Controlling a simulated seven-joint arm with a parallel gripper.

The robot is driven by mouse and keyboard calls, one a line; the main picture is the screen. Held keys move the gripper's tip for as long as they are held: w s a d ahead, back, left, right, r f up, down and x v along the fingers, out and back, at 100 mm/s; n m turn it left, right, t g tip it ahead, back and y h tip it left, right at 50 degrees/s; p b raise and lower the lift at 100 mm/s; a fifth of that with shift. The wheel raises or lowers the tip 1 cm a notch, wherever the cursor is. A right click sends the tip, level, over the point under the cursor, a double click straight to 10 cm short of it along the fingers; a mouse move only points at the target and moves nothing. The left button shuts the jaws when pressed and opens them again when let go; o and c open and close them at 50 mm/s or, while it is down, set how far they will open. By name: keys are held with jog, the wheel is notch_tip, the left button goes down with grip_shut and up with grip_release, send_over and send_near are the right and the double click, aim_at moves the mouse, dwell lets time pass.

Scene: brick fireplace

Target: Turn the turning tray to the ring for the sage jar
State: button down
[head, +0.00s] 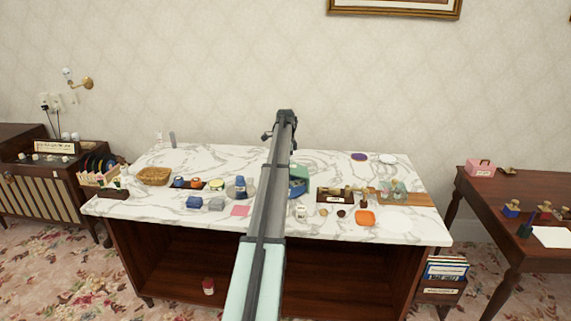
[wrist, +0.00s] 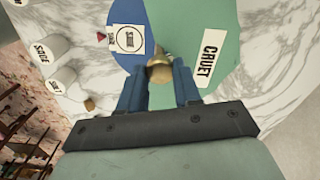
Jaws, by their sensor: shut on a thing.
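The turning tray (wrist: 215,75) fills the top of the wrist view, with a blue sector and a green sector. The green sector bears a CRUET label (wrist: 208,58). The blue sector bears a white card with a black ring (wrist: 127,39); its small word is hard to read. A brass-coloured knob (wrist: 159,70) stands on the tray between the fingertips of my gripper (wrist: 160,78), which is shut on it. A white jar marked SAGE (wrist: 43,51) stands off the tray, at left. In the head view, the tray (head: 299,182) is partly hidden behind my arm.
A small red marker (wrist: 101,38) lies at the tray's left edge. A white jar marked SALT (wrist: 57,82) and a small cork-coloured piece (wrist: 90,104) are near the tray. The marble counter (head: 325,163) has many small items at both sides; its back strip is mostly clear.

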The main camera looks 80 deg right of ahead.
jog(key=c, duration=0.8)
grip_release()
jog(key=shift+r, duration=0.15)
notch_tip(320, 180, up, 14)
jog(key=shift+f, duration=0.2)
